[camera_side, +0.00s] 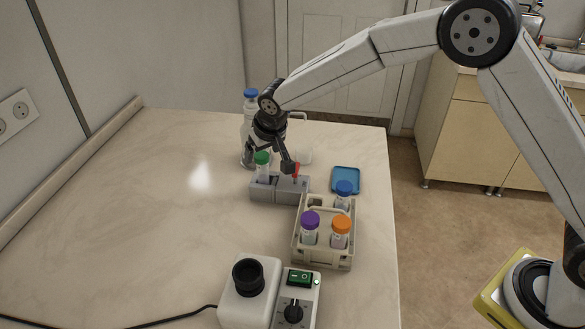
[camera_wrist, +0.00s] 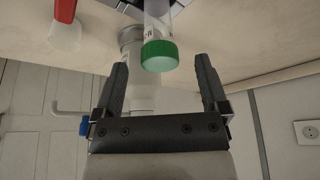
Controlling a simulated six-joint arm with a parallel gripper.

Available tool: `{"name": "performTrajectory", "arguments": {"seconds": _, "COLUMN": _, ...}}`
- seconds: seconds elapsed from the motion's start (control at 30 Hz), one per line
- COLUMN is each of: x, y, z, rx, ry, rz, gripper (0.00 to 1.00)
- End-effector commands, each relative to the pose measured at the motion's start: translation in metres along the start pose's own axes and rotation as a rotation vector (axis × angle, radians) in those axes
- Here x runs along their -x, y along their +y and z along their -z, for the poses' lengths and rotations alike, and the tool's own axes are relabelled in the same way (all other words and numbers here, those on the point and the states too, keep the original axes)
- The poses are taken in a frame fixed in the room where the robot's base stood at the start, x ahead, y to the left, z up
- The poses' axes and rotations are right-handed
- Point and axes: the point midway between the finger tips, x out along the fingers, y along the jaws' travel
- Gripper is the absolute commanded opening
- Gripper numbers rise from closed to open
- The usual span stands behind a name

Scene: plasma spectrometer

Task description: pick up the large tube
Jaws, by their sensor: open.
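A large clear tube with a green cap (camera_side: 262,158) stands upright in a grey rack (camera_side: 265,194) on the table. In the wrist view the green cap (camera_wrist: 159,56) is between the two fingertips. My gripper (camera_side: 268,163) is open over the rack, one finger on each side of the capped tube top. In the wrist view my gripper (camera_wrist: 161,66) shows a gap on both sides of the cap. I cannot tell whether the fingertips reach below the cap. A smaller tube with a red top (camera_side: 295,170) stands in the same rack, right beside my right finger.
A blue-capped bottle (camera_side: 250,97) stands just behind my gripper. A beige crate (camera_side: 322,262) in front holds purple-, orange- and blue-capped tubes. A blue dish (camera_side: 346,179) lies to the right. A white device (camera_side: 250,295) stands at the front; the left table is clear.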

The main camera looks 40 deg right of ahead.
Motion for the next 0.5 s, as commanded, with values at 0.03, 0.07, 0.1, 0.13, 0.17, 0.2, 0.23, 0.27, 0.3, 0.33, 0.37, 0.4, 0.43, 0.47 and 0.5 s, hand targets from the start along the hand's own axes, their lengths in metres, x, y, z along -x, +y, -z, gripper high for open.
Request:
{"name": "performTrajectory", "arguments": {"seconds": 0.03, "x": -0.006, "y": 0.0, "z": -0.001, "rx": 0.0, "ry": -0.002, "rz": -0.001, "gripper": 0.94}}
{"name": "performTrajectory", "arguments": {"seconds": 0.07, "x": -0.009, "y": 0.0, "z": 0.0, "rx": 0.0, "ry": -0.002, "rz": -0.001, "gripper": 0.94}}
{"name": "performTrajectory", "arguments": {"seconds": 0.1, "x": -0.013, "y": 0.0, "z": 0.0, "rx": 0.0, "ry": -0.002, "rz": -0.001, "gripper": 0.94}}
{"name": "performTrajectory", "arguments": {"seconds": 0.13, "x": -0.015, "y": 0.0, "z": 0.0, "rx": 0.0, "ry": -0.002, "rz": 0.0, "gripper": 0.94}}
{"name": "performTrajectory", "arguments": {"seconds": 0.17, "x": -0.017, "y": 0.0, "z": 0.0, "rx": 0.0, "ry": -0.001, "rz": 0.0, "gripper": 0.94}}
{"name": "performTrajectory", "arguments": {"seconds": 0.2, "x": -0.018, "y": 0.0, "z": 0.0, "rx": 0.0, "ry": 0.0, "rz": 0.0, "gripper": 0.94}}
{"name": "performTrajectory", "arguments": {"seconds": 0.23, "x": -0.019, "y": 0.0, "z": 0.0, "rx": 0.0, "ry": 0.0, "rz": 0.0, "gripper": 0.94}}
{"name": "performTrajectory", "arguments": {"seconds": 0.27, "x": -0.02, "y": 0.0, "z": 0.0, "rx": 0.0, "ry": 0.0, "rz": 0.0, "gripper": 0.94}}
{"name": "performTrajectory", "arguments": {"seconds": 0.3, "x": -0.021, "y": 0.0, "z": 0.0, "rx": 0.0, "ry": 0.0, "rz": 0.001, "gripper": 0.94}}
{"name": "performTrajectory", "arguments": {"seconds": 0.33, "x": -0.021, "y": 0.0, "z": 0.0, "rx": 0.0, "ry": 0.0, "rz": 0.001, "gripper": 0.94}}
{"name": "performTrajectory", "arguments": {"seconds": 0.37, "x": -0.021, "y": 0.0, "z": 0.0, "rx": 0.0, "ry": 0.0, "rz": 0.001, "gripper": 0.94}}
{"name": "performTrajectory", "arguments": {"seconds": 0.4, "x": -0.021, "y": 0.0, "z": 0.0, "rx": 0.0, "ry": 0.001, "rz": 0.001, "gripper": 0.94}}
{"name": "performTrajectory", "arguments": {"seconds": 0.43, "x": -0.021, "y": 0.0, "z": 0.0, "rx": 0.0, "ry": 0.0, "rz": 0.001, "gripper": 0.94}}
{"name": "performTrajectory", "arguments": {"seconds": 0.47, "x": -0.021, "y": 0.0, "z": 0.0, "rx": 0.0, "ry": 0.001, "rz": 0.001, "gripper": 0.94}}
{"name": "performTrajectory", "arguments": {"seconds": 0.5, "x": -0.021, "y": 0.0, "z": 0.0, "rx": 0.0, "ry": 0.0, "rz": 0.001, "gripper": 0.94}}
